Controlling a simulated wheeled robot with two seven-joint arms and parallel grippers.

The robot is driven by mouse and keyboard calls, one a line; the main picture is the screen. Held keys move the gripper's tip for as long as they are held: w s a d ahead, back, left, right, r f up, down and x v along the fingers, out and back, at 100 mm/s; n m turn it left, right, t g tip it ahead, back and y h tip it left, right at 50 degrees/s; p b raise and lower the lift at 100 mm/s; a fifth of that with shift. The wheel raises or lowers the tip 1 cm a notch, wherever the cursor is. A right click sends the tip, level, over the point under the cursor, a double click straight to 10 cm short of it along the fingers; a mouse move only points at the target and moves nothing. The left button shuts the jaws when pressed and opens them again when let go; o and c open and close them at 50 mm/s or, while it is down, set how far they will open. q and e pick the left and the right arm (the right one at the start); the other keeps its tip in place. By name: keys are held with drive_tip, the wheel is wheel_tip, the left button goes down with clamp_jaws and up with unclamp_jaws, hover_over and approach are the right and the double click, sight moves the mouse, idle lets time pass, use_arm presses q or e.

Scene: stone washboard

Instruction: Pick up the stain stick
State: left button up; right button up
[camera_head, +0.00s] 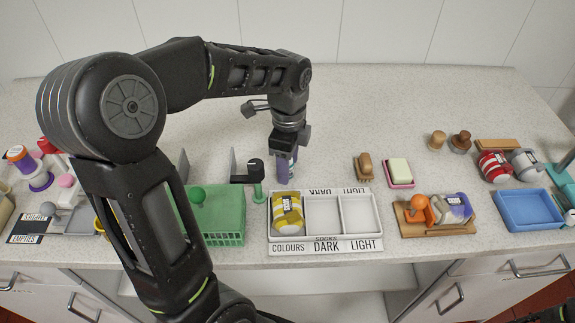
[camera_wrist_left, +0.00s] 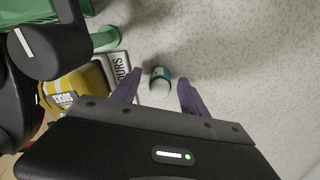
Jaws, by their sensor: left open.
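My left gripper (camera_head: 285,168) reaches down over the counter, behind the sock sorting tray; its purplish fingers are open. In the left wrist view a small teal and white cylinder (camera_wrist_left: 160,80), which seems to be the stain stick, shows in the gap between the open fingertips (camera_wrist_left: 158,92). The fingers do not visibly touch it, and its height below them is hard to judge. In the head view I cannot make out the cylinder; my gripper seems to hide it.
The sock tray (camera_head: 324,245) holds a yellow sock bundle (camera_head: 287,211). A green basket (camera_head: 220,238) and a black object by a green stand (camera_head: 258,192) are left of the gripper. Right are a brush (camera_head: 364,167), a soap dish (camera_head: 399,173) and a blue tub (camera_head: 529,210). The counter behind is clear.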

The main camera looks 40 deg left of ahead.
use_arm(q)
drive_tip(key=shift+c, duration=0.2)
clamp_jaws()
idle(0.4)
